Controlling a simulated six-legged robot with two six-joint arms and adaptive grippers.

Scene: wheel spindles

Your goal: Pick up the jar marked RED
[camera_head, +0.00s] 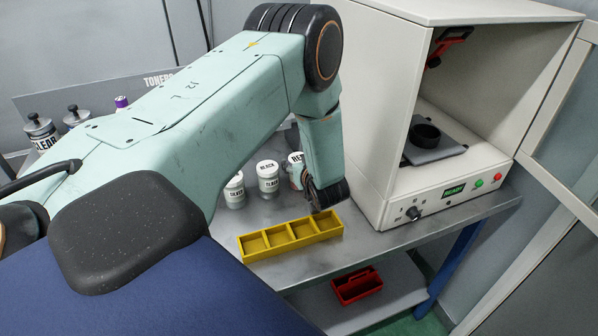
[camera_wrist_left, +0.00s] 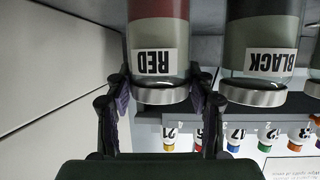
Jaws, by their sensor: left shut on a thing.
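The jar marked RED (camera_wrist_left: 158,40) fills the space between my left gripper's fingers in the left wrist view, where it appears upside down with a dark red band, a white label and a pale metallic rim. In the head view the RED jar (camera_head: 296,160) stands at the right end of a row of jars, partly hidden by my left arm. My left gripper (camera_head: 306,184) is shut on the RED jar; its two fingers (camera_wrist_left: 160,92) are on either side of the jar near its rim. My right gripper is not in view.
The BLACK jar (camera_wrist_left: 262,45) is close beside the RED jar; it also shows in the head view (camera_head: 268,178), with a SILVER jar (camera_head: 234,190) to its left. A yellow compartment tray (camera_head: 290,238) lies in front. A white cabinet (camera_head: 385,120) stands to the right.

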